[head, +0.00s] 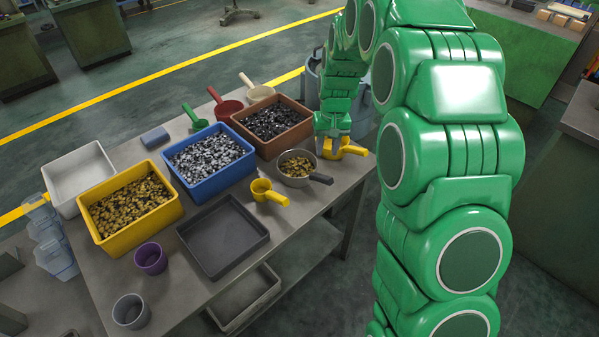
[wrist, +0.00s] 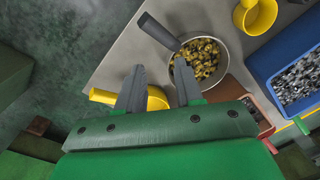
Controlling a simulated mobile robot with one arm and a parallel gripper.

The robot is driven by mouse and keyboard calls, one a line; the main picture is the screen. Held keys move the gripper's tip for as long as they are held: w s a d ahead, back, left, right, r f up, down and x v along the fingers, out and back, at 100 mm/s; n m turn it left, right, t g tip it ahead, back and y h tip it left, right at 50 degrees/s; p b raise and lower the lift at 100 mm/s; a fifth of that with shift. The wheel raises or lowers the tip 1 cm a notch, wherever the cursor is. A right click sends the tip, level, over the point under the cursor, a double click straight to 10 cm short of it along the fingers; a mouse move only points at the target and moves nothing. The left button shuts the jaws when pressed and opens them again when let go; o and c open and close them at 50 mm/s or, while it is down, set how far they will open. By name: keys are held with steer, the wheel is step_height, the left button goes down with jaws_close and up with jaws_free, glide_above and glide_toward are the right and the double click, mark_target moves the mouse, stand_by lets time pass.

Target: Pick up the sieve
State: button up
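The thing that looks most like the sieve is a round metal pan (head: 283,175) with a dark handle (head: 321,178). It holds brass-coloured pieces and stands near the table's right edge. It also shows in the wrist view (wrist: 226,66), ahead of and right of my fingers, its handle pointing up-left. My gripper (head: 333,146) is low over the table's right corner, behind the pan. In the wrist view my gripper (wrist: 158,82) is open, with a yellow scoop (wrist: 157,99) showing between and behind its fingers. I cannot tell whether they touch it.
Brown (head: 308,129), blue (head: 233,176) and yellow (head: 137,233) bins hold small parts. A second yellow scoop (head: 264,188) lies left of the pan. A dark empty tray (head: 224,236) and a purple cup (head: 150,258) stand in front. The floor lies beyond the table edge.

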glide_above(316, 165)
step_height(316, 165, down, 6)
steer(key=shift+f, duration=3.95)
jaws_close()
